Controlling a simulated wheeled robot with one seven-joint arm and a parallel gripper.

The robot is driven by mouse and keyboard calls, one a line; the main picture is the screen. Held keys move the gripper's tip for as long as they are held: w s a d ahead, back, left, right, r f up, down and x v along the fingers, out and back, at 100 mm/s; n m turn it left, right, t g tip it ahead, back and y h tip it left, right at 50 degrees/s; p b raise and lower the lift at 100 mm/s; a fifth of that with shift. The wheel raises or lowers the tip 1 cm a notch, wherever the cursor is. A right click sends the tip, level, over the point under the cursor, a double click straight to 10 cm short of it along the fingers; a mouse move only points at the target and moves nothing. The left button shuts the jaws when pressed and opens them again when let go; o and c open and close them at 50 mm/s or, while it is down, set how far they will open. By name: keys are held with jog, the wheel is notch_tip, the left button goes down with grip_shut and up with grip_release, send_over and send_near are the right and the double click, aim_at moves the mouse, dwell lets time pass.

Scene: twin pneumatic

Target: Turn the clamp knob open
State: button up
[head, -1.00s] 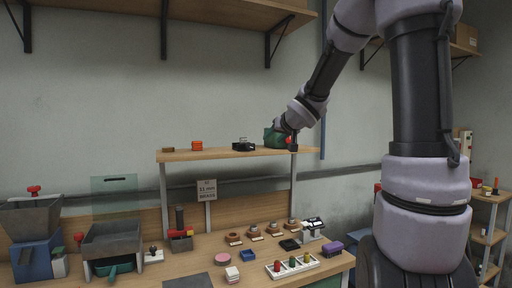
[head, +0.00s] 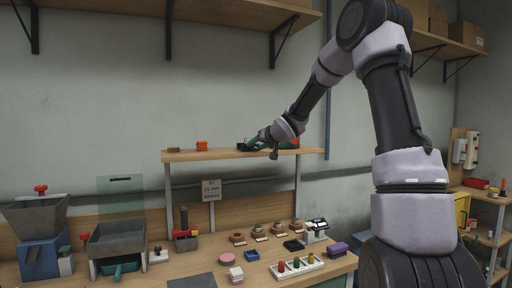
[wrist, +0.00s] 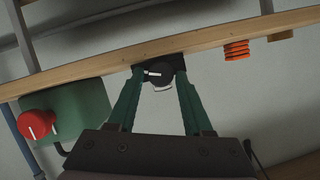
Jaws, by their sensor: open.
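A black knob (wrist: 158,75) with a white mark sits on the front of a black clamp body (wrist: 172,64) at the shelf's edge in the wrist view. My gripper (wrist: 160,82) is open, with one green finger on each side of the knob; I cannot tell whether they touch it. In the head view, my gripper (head: 257,142) is at the black clamp (head: 243,145) on the raised shelf and hides much of it.
The wrist view appears upside down. A green box (wrist: 72,112) with a red knob (wrist: 38,124) stands beside the clamp. An orange ribbed part (wrist: 236,50) is on its other side. The wooden shelf (head: 215,155) stands above a bench holding hoppers and small parts.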

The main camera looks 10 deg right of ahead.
jog(key=shift+w+a+f, duration=0.1)
jog(key=shift+w, duration=0.15)
grip_shut()
jog(key=shift+a, duration=0.1)
jog(key=shift+s+a+n+h, duration=0.1)
jog(key=shift+a+n+h, duration=0.15)
jog(key=shift+n+h, duration=0.75)
jog(key=shift+n+t+h, duration=0.4)
jog(key=shift+n+h, duration=0.3)
jog(key=shift+n, duration=0.8)
